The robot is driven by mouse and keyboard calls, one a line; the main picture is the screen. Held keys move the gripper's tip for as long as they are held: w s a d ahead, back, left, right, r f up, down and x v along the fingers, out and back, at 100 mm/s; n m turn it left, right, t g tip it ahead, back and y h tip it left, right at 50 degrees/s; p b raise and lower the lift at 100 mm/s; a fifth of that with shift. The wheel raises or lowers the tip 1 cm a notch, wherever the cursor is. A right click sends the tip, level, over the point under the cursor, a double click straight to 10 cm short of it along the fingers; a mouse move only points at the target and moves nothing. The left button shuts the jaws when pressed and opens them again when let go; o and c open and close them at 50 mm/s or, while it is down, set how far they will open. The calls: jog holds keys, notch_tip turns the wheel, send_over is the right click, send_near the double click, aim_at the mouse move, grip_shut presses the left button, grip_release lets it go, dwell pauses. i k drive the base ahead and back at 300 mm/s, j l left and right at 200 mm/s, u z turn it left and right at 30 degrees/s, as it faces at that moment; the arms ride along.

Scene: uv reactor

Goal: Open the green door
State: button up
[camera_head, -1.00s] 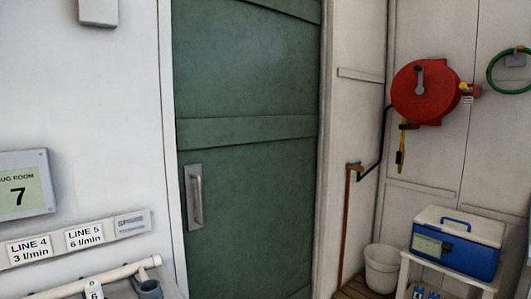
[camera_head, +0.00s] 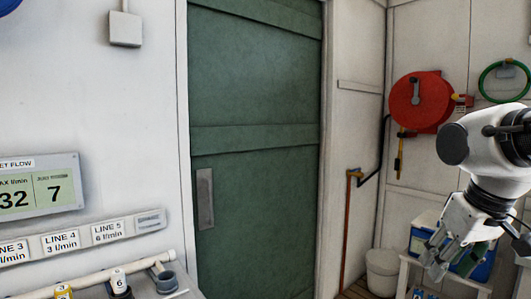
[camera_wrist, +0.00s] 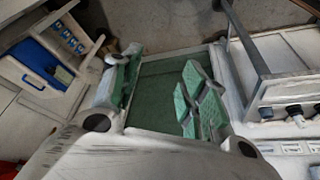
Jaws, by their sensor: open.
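The green door (camera_head: 255,90) is shut in its white frame, in the middle of the head view. Its upright grey handle (camera_head: 205,198) is on the door's left side, below the middle cross-board. My gripper (camera_head: 447,255) hangs at the lower right of the head view, well to the right of the handle and in front of the blue cooler. In the wrist view, my gripper (camera_wrist: 162,92) has its fingers spread and empty, with a dark green surface, seemingly the door (camera_wrist: 160,115), between them. I cannot make out the handle there.
A pipe rail (camera_head: 125,275) with flow labels sticks out at the lower left, near the handle side. A red hose reel (camera_head: 420,100) hangs on the right wall. A white bucket (camera_head: 382,270) and a blue cooler (camera_head: 420,240) on a stand are at the right.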

aim_at(254, 66)
jog(key=u, duration=0.15)
jog(key=i+l+u, duration=0.25)
jog(key=i+l, duration=0.2)
jog(key=i+l+u, duration=0.2)
jog(key=i+l, duration=0.25)
jog(key=l, duration=0.2)
